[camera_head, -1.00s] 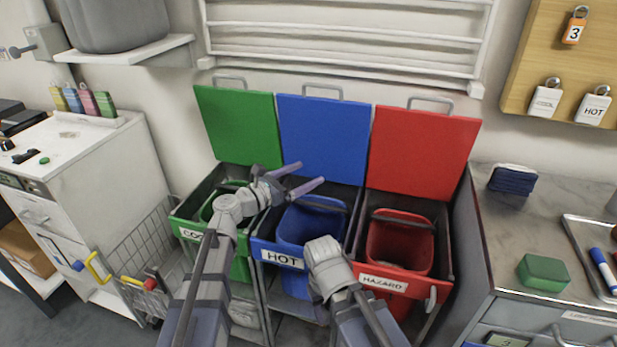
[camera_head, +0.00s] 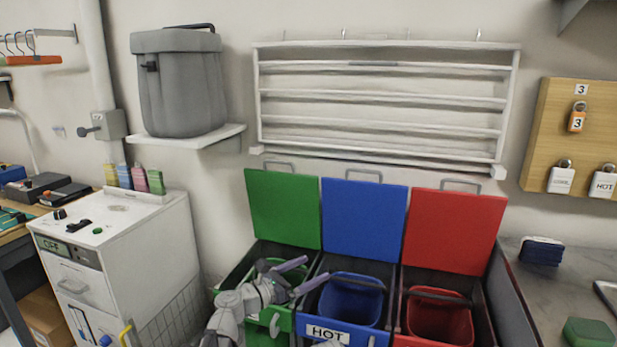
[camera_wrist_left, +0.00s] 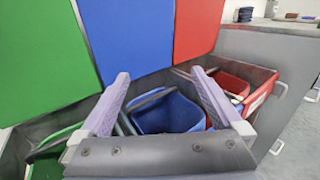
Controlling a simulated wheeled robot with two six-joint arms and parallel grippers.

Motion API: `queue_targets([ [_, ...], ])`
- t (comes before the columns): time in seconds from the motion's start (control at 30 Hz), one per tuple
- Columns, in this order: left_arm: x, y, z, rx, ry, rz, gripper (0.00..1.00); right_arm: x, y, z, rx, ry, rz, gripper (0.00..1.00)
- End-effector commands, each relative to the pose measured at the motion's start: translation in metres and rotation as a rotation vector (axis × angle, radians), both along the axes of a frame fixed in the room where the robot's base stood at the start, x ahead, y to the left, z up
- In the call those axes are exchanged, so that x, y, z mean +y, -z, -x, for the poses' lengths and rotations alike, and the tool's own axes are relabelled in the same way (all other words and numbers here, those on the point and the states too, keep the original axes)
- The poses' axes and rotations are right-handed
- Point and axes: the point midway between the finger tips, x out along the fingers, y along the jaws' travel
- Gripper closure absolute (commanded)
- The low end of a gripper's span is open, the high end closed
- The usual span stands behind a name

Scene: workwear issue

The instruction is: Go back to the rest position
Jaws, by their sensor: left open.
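My left gripper (camera_head: 302,276) is open and empty over the boundary between the green and blue bins, with its purple fingers spread. In the left wrist view its fingers (camera_wrist_left: 163,95) frame the blue bucket (camera_wrist_left: 168,112) with nothing between them. The green lid (camera_head: 283,209) and red lid (camera_head: 454,231) are raised too. The red bucket (camera_head: 440,318) sits in the red bin. The green bin is partly hidden by my left arm. My right gripper is not in view.
A white cabinet (camera_head: 150,250) with an OFF display stands at the left. A grey lidded container (camera_head: 180,85) rests on a wall shelf (camera_head: 190,142). A grey counter (camera_head: 560,290) at the right holds a green block (camera_head: 588,332) and a dark blue stack (camera_head: 541,251).

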Motion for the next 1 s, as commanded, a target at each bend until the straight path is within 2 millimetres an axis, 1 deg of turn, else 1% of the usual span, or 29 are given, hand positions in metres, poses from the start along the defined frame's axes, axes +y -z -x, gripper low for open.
queue_targets([
  [0.1,-0.001,0.001,0.001,-0.006,0.003,-0.011,0.0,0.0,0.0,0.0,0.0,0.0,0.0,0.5],
  [0.27,-0.004,0.014,0.01,-0.059,0.032,-0.122,0.0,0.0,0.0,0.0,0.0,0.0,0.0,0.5],
  [0.47,-0.006,0.033,0.024,-0.139,0.082,-0.287,0.0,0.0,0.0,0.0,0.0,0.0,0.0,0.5],
  [0.57,-0.007,0.048,0.034,-0.195,0.124,-0.404,0.0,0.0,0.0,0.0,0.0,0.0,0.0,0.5],
  [0.67,-0.006,0.066,0.046,-0.265,0.184,-0.548,0.0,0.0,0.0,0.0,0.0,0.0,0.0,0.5],
  [0.77,-0.001,0.088,0.062,-0.347,0.265,-0.715,0.0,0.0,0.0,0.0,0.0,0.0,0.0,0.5],
  [0.83,0.005,0.107,0.075,-0.413,0.344,-0.852,0.0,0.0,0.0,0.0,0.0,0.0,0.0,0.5],
  [0.93,0.022,0.14,0.101,-0.527,0.512,-1.088,0.0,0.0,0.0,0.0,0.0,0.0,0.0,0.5],
  [1.0,0.041,0.163,0.121,-0.612,0.67,-1.261,0.0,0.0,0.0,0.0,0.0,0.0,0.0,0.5],
])
